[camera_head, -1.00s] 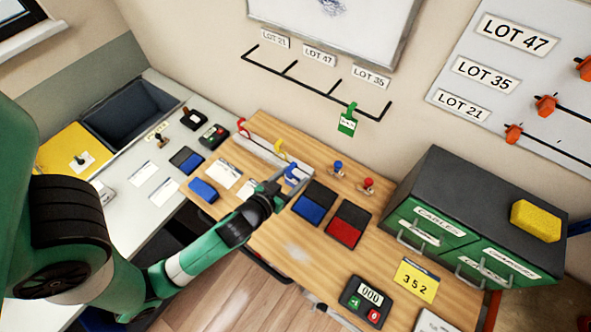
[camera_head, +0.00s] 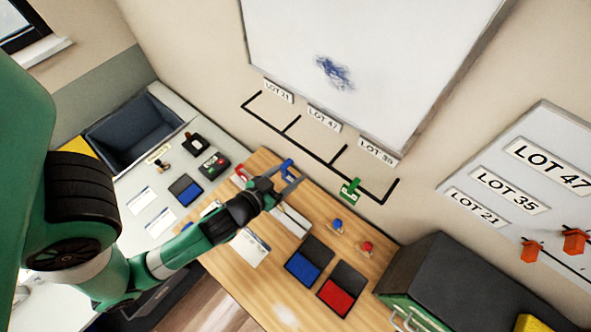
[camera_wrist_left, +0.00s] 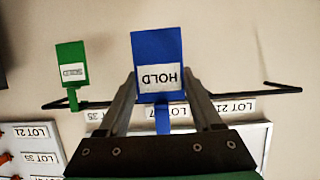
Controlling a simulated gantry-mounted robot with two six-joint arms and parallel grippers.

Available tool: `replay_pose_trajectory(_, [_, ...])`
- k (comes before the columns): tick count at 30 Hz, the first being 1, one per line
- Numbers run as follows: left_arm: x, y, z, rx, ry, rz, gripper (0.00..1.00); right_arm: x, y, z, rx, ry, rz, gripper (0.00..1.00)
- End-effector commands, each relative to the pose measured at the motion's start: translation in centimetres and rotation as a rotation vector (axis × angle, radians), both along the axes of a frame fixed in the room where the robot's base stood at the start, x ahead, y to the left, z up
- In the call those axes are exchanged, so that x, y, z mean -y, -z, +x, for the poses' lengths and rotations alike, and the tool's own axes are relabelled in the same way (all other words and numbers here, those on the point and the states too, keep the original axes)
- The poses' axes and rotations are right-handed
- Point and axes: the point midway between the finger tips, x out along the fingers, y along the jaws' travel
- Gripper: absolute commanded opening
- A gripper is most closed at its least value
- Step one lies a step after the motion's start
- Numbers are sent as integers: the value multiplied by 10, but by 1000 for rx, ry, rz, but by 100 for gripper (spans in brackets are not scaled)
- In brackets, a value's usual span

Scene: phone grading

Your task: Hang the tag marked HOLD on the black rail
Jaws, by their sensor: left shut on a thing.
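The blue tag (camera_head: 287,166) is held between the fingers of my left gripper (camera_head: 284,182). In the left wrist view the tag (camera_wrist_left: 155,52) shows a white HOLD label, upside down in the picture, between the fingers (camera_wrist_left: 160,88). The black rail (camera_head: 321,160) is on the wall, with several short prongs. In the head view the held tag appears below and left of the rail's middle; the wrist view shows the rail (camera_wrist_left: 283,88) behind it, apart as far as I can tell. A green tag (camera_head: 350,190) hangs on the rail near its right end. My right gripper is out of view.
LOT 21 (camera_head: 278,91), LOT 47 (camera_head: 324,119) and LOT 35 (camera_head: 377,152) labels sit above the rail, below a whiteboard (camera_head: 400,60). A red tag (camera_head: 240,174) stands on the desk side. Blue and red ink pads and two stamps lie on the wooden desk.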

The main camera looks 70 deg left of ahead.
Motion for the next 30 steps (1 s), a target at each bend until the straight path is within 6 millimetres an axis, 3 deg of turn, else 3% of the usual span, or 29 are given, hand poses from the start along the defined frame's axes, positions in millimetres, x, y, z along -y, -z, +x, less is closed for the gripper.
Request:
replay_pose_trajectory(1, [0, -11, -5, -9, -5, -3, 14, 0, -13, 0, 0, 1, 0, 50])
replay_pose_trajectory(3, [0, -12, -8, -17, -8, -5, 14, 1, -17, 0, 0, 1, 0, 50])
replay_pose_trajectory(11, [-2, -10, -7, -19, -11, -6, 14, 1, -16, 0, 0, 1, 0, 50])
replay_pose_trajectory(30, [-28, -11, 32, -18, -11, -5, 14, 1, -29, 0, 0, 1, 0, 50])
